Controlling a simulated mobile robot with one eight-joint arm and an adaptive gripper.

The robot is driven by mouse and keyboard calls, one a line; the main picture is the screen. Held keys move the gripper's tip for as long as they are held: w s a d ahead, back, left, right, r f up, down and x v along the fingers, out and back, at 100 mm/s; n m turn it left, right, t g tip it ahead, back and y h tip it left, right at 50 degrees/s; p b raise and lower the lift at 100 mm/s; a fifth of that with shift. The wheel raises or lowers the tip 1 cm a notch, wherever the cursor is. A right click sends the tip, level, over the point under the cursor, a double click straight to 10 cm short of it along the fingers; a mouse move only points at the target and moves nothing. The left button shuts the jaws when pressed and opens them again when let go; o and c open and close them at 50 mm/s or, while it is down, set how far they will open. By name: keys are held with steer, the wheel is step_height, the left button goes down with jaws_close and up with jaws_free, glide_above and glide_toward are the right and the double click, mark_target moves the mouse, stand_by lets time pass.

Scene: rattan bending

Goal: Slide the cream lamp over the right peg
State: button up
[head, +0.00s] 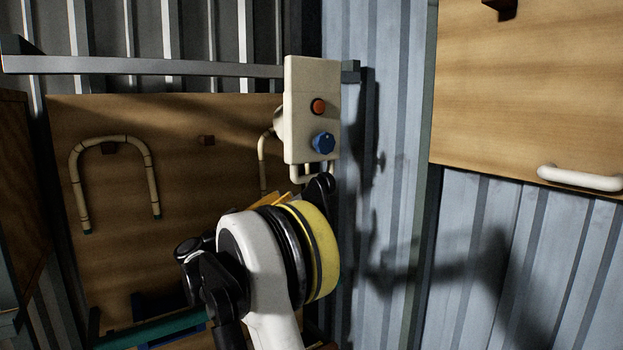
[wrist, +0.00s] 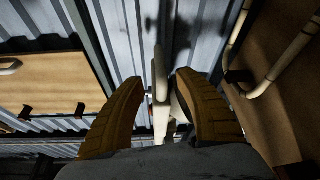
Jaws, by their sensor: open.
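A cream box (head: 312,85) with a red button and a blue knob is the only lamp-like cream thing I see; I cannot tell for sure that it is the lamp. It stands upright in front of the rail, with a cream handle below. My gripper (wrist: 158,95) is open just under it. A narrow cream part (wrist: 160,72) shows between and beyond the fingers in the wrist view; contact is unclear. One dark peg (wrist: 80,108) and another peg (wrist: 25,110) stick out of a wooden board at the left there. In the head view, a dark peg (head: 500,8) is on the right board.
A grey rail (head: 150,67) crosses above. The right board (head: 530,80) has a white handle (head: 580,178). Corrugated wall (head: 385,200) lies between the boards.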

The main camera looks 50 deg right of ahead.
mark_target(312, 178)
steer(key=p+x, duration=0.2)
steer(key=x, duration=0.8)
steer(key=shift+s+d+r, duration=0.1)
steer(key=shift+d+r, duration=0.05)
steer(key=shift+d, duration=0.2)
steer(key=shift+c, duration=0.2)
jaws_close()
